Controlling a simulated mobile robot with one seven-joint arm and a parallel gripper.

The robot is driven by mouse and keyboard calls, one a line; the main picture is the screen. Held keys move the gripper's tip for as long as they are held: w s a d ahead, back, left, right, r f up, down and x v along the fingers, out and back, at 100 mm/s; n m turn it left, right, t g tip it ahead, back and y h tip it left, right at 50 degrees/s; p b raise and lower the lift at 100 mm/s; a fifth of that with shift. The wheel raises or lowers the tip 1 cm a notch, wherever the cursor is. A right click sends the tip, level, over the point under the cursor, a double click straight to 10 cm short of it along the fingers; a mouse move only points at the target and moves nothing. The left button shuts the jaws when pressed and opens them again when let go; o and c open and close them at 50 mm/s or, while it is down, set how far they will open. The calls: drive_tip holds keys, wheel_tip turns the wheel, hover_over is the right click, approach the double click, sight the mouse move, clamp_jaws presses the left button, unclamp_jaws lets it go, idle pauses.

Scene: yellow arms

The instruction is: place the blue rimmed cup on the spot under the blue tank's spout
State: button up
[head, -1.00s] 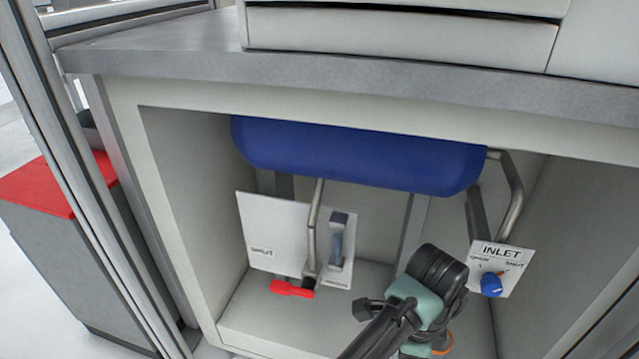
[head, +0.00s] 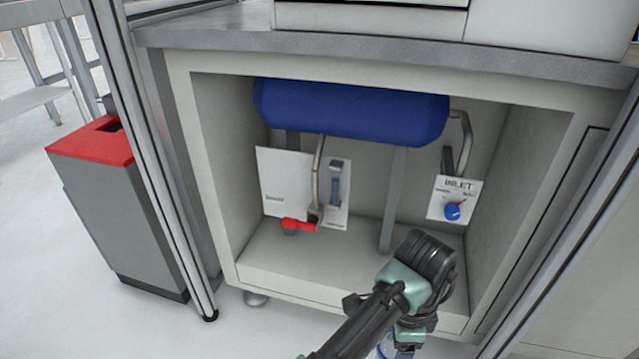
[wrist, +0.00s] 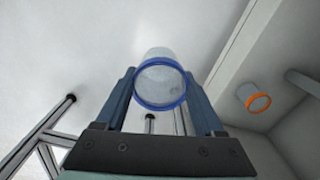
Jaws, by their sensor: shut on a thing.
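My gripper (wrist: 160,98) is shut on the clear cup with a blue rim (wrist: 160,80); its open mouth faces the wrist camera. In the head view the lower part of the cup (head: 384,347) shows below my gripper (head: 402,338), in front of the cabinet's front edge. The blue tank (head: 350,110) lies sideways under the cabinet top. Its metal spout (head: 318,175) runs down at the left to a dark tip beside a red handle (head: 299,226). The bare cabinet floor (head: 300,255) lies under the spout; no marked spot can be made out.
An orange-rimmed cup (wrist: 255,99) shows at the right in the wrist view. The INLET plate with a blue knob (head: 453,211) is at the back right. Cabinet side walls, the top edge and a metal post (head: 165,160) bound the opening. A red-topped bin (head: 120,210) stands left.

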drive_tip(key=w+a+r+n+p, duration=0.2)
drive_tip(key=a+r+n+p, duration=0.4)
drive_tip(key=r+n+p, duration=0.4)
drive_tip(key=w+a+r+n+p, duration=0.3)
drive_tip(key=a+r+n+p, duration=0.2)
drive_tip(key=a+r+n, duration=0.5)
drive_tip(key=s+d+r+m+p, duration=0.1)
drive_tip(key=s+d+r+p, duration=0.15)
drive_tip(key=r+p, duration=1.3)
drive_tip(key=s+d+r+p, duration=0.1)
drive_tip(key=s+r+p, duration=0.2)
drive_tip(key=r+p, duration=1.25)
drive_tip(key=s+f+p, duration=0.6)
drive_tip(key=s, duration=0.2)
